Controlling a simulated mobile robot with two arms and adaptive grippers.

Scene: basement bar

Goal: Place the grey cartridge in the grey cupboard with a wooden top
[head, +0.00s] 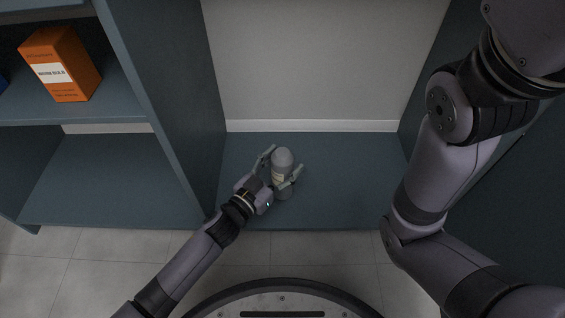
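The grey cartridge (282,158), a rounded grey cylinder with a pale label, stands upright on the bottom board (345,180) of a blue-grey unit. My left gripper (282,162) reaches in from the lower left with its fingers spread around the cartridge, one on each side. The fingertips look slightly apart from its sides, so it seems open around it. The near finger hides part of the cartridge's lower body. My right arm fills the right side of the view, but its gripper is not in view. No wooden top shows in this view.
An upright blue-grey panel (165,90) stands left of the cartridge, and another dark panel (425,75) stands to the right. An orange box (72,85) sits on a left shelf. The bottom board right of the cartridge is clear. Grey floor tiles (100,265) lie in front.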

